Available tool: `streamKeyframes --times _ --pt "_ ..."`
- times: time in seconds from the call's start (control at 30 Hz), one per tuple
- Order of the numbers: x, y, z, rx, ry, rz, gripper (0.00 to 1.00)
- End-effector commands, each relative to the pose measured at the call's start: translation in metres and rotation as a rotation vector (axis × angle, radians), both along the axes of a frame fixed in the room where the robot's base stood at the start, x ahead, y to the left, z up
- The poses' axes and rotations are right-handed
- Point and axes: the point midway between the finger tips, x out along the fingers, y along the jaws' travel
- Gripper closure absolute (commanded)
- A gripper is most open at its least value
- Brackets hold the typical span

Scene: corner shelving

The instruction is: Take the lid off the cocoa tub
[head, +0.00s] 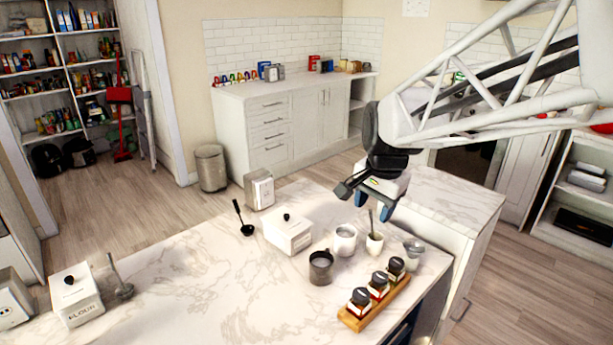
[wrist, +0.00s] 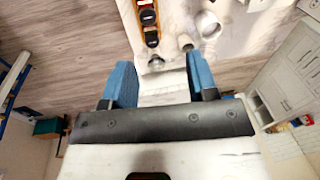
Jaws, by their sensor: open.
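A white lidded tub (head: 288,236) with a black knob on its lid stands on the marble island. Its label is too small to read, so I cannot tell whether it is the cocoa tub. A similar white tub (head: 77,300) at the left reads FLOUR, and its lid is on. Another white tub (head: 12,300) is cut off at the left edge. My gripper (head: 374,209) is above the island's right part, to the right of the unread tub and apart from it. Its blue fingers are open and empty in the wrist view (wrist: 160,82).
Close to my gripper on the island (head: 215,285) stand a cup with a spoon (head: 375,244), a white mug (head: 345,240) and a dark mug (head: 321,268). A wooden rack (head: 376,306) holds black-lidded jars. A black ladle (head: 244,222) lies left of the unread tub.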

Motion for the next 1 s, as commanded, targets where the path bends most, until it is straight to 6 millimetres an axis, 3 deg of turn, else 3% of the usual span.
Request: streamKeyframes --times 0.1,0.57,1.0 --pt "0.033 0.015 -0.006 0.020 0.018 -0.086 0.47" --pt "0.146 0.077 -0.044 0.087 0.087 -0.436 0.47" --pt "0.242 0.148 -0.107 0.130 0.159 -0.773 0.47"
